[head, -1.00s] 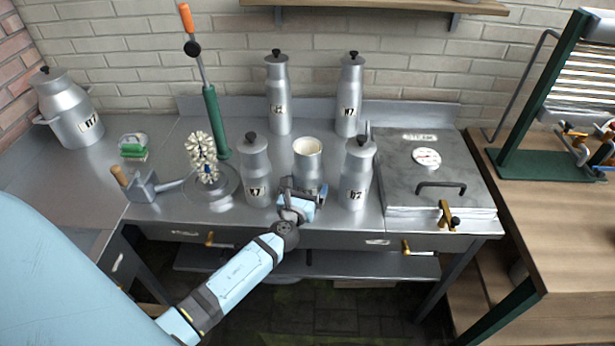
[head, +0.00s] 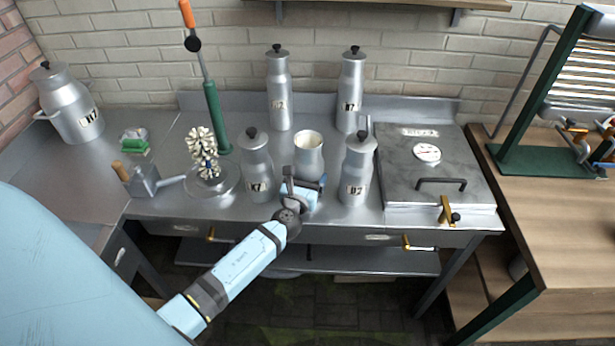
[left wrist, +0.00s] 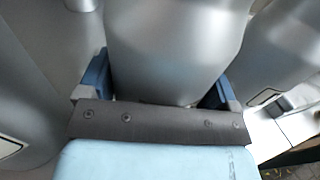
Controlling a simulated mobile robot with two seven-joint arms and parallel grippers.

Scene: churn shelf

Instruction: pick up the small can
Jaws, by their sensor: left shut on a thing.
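The small can (head: 309,156) is silver and open at the top, with something cream-coloured inside. It stands upright between two taller lidded cans, and its lower part is hidden by my gripper. My left gripper (head: 307,181) is shut on it from the front. In the left wrist view the blue-grey fingers (left wrist: 160,88) lie on either side of the can body (left wrist: 170,50). The can's bottom is hidden, so its gap to the counter cannot be told exactly. My right gripper is not in view.
Lidded cans stand close at the left (head: 257,165) and right (head: 357,170). Two more, one (head: 279,95) and another (head: 350,95), stand behind. A metal counter (head: 228,185) bears them.

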